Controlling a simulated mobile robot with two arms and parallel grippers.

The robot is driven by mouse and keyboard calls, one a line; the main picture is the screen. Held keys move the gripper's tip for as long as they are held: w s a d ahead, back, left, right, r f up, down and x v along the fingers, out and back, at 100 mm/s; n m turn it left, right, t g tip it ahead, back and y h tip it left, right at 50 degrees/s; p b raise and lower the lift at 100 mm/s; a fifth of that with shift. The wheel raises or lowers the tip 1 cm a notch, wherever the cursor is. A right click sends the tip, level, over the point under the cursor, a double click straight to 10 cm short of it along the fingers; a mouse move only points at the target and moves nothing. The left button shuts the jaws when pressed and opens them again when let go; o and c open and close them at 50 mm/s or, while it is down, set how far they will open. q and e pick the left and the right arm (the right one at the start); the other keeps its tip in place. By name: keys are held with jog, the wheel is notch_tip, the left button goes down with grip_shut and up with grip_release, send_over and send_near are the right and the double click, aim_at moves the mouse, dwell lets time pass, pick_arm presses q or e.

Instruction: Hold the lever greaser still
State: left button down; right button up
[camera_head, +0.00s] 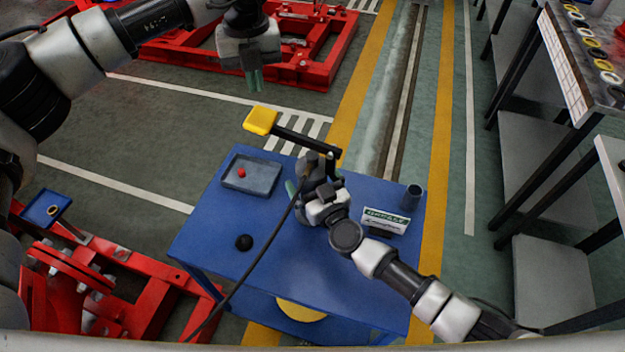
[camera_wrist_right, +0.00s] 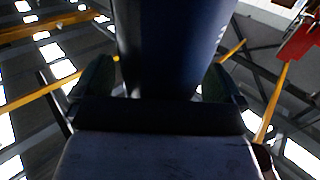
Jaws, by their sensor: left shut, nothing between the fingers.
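The lever greaser shows in the head view as a black lever (camera_head: 306,139) with a yellow grip (camera_head: 261,121), reaching out to the left above the far edge of the blue table. Its body is mostly hidden behind my right gripper (camera_head: 306,187). In the right wrist view a dark blue barrel (camera_wrist_right: 175,45) stands between the two fingers, which lie against its sides, so my right gripper is shut on the greaser. My left gripper (camera_head: 254,80) is shut and empty, pointing down, above and beyond the yellow grip and apart from it.
The blue table (camera_head: 215,215) carries a grey tray (camera_head: 251,175) with a red ball, a black knob (camera_head: 243,242), a dark cup (camera_head: 411,197) and a grease sign (camera_head: 386,220). Red frames (camera_head: 300,65) stand behind and at lower left. Shelving (camera_head: 560,60) lines the right.

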jog(key=v, duration=1.2)
pick_arm(q)
jog(key=shift+f, duration=0.1)
